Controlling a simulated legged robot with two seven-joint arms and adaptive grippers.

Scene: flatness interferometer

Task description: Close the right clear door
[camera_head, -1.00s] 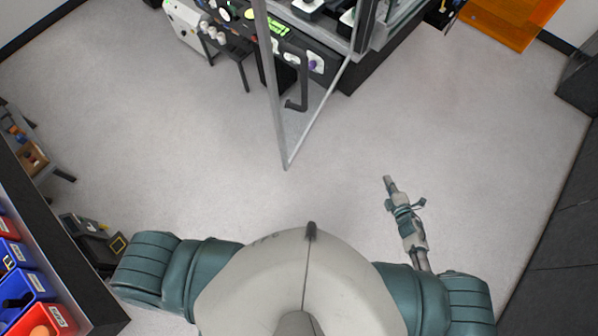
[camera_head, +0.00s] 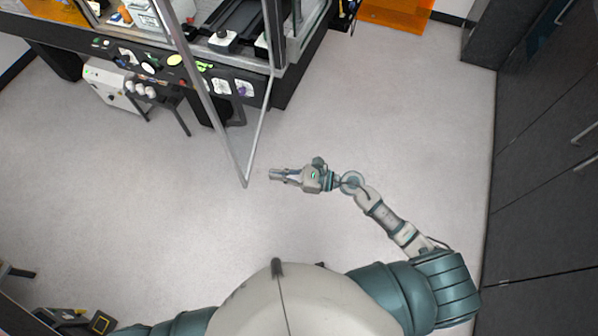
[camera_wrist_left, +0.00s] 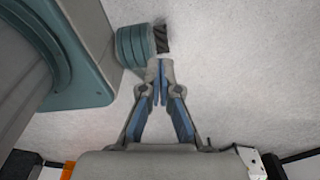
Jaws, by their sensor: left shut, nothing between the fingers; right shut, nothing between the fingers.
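The right clear door (camera_head: 207,100) stands swung open from the machine, its metal-framed pane reaching out toward me over the floor. Its outer lower corner points at my body. My right gripper (camera_head: 272,174) is shut and empty, just to the right of that corner, its fingers pointing left at it. A small gap shows between them in the picture; depth is hard to judge. My left gripper (camera_wrist_left: 160,69) is shut and empty in the left wrist view, over bare floor beside my own body. It is out of the head view.
The machine's black control panel (camera_head: 133,66) with buttons and knobs runs along the upper left. A white box (camera_head: 108,88) is below it. An orange panel (camera_head: 398,14) lies at the top. Dark cabinets (camera_head: 545,150) line the right. The floor between is clear.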

